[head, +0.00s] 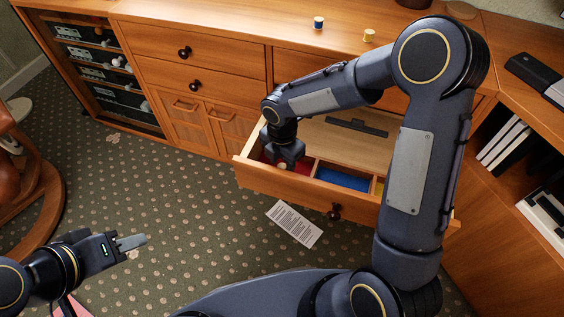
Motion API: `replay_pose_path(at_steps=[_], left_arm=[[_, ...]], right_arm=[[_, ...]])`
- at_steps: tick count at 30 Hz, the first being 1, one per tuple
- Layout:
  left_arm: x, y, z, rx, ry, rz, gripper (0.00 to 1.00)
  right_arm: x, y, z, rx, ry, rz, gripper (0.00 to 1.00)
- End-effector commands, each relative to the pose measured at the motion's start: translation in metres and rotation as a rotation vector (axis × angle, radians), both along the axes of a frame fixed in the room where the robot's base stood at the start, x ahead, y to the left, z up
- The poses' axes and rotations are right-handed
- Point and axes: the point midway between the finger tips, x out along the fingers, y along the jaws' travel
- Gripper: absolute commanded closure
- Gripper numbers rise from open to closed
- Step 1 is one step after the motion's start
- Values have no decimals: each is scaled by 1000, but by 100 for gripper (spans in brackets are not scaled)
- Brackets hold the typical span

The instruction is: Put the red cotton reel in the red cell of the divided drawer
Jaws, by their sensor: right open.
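The divided drawer (270,182) is pulled out, with a red cell (304,168) at its left end, a blue cell (342,178) in the middle and a yellow cell (379,189) to the right. My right gripper (284,160) points down into the red cell and is open. A small pale round end, seemingly of the red cotton reel (283,166), shows at its fingertips, inside the red cell; the rest of it is hidden. My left gripper (132,242) is low at the left, over the carpet, far from the drawer; its finger gap is not clear.
A blue reel (318,23) and a yellow reel (369,35) stand on the sideboard top (230,15). A paper sheet (294,223) lies on the carpet before the drawer. A dark flat device (536,72) lies on the right-hand cabinet. The carpet at centre left is clear.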

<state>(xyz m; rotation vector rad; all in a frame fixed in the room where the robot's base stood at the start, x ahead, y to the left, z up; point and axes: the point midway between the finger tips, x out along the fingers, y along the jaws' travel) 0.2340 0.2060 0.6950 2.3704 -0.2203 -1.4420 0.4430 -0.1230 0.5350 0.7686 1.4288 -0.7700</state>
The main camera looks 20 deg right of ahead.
Motion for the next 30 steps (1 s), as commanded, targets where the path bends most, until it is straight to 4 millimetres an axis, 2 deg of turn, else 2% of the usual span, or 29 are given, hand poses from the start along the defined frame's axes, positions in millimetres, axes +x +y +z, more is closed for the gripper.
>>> replay_pose_path(at_steps=[1, 6, 12, 18, 25, 28, 30], left_arm=[[0, 0, 7, 0, 0, 0, 64], [0, 0, 22, 0, 0, 0, 64], [0, 0, 35, 0, 0, 0, 64], [0, 0, 41, 0, 0, 0, 64], [0, 0, 41, 0, 0, 0, 64], [0, 0, 41, 0, 0, 0, 64], [0, 0, 41, 0, 0, 0, 64]], right_arm=[[1, 0, 14, 0, -4, -1, 57], [1, 0, 52, 1, -4, 0, 57], [0, 0, 90, 1, -3, -1, 57], [0, 0, 109, 1, -1, 0, 57], [-2, -3, 115, 4, -4, -28, 57], [-13, -16, 131, 23, -26, -163, 57], [-28, -32, 148, 52, -48, -340, 57]])
